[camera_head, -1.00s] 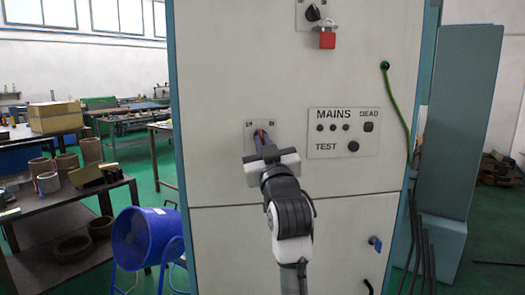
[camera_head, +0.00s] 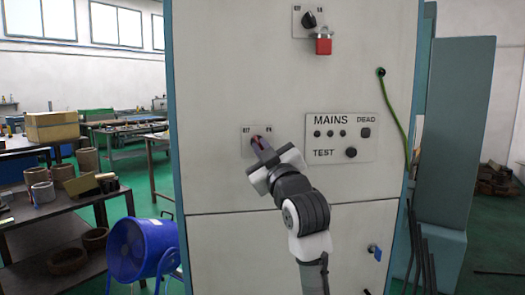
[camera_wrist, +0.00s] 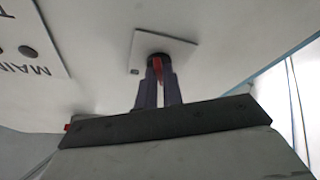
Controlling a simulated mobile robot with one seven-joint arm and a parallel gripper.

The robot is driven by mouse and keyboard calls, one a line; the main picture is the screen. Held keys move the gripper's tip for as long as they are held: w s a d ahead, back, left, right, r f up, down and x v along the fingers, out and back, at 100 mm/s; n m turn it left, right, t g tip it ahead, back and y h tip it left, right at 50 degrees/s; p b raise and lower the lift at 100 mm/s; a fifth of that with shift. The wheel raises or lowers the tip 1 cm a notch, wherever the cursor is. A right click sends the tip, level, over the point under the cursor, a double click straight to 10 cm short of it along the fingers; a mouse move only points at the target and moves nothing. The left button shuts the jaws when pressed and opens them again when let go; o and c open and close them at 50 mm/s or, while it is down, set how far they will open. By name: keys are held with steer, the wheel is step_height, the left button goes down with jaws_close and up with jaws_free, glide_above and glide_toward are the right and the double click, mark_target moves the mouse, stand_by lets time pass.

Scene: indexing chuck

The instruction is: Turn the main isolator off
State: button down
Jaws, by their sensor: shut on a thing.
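A small square switch plate (camera_head: 243,142) with a mark at each upper corner sits at mid-height on the pale cabinet. Its red handle (camera_wrist: 157,68) on a dark round hub shows in the wrist view. My gripper (camera_head: 262,146) reaches up from the lower right, its dark fingers on either side of the handle. In the wrist view my gripper (camera_wrist: 160,85) is shut on the handle. The fingers mostly hide the handle in the head view, so its exact angle is hard to read.
A black rotary switch (camera_head: 309,20) with a red padlock (camera_head: 323,44) below it is higher up. A MAINS/DEAD/TEST panel (camera_head: 341,137) is to the right. A green cable (camera_head: 393,112) hangs at the right edge. A blue fan (camera_head: 140,249) stands lower left.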

steer(key=c, duration=1.5)
jaws_free()
steer(key=shift+c, duration=0.2)
steer(key=b+v, duration=0.4)
steer(key=v, duration=0.9)
steer(key=shift+s+d, duration=0.15)
steer(key=shift+s, duration=0.2)
steer(key=shift+f, duration=0.1)
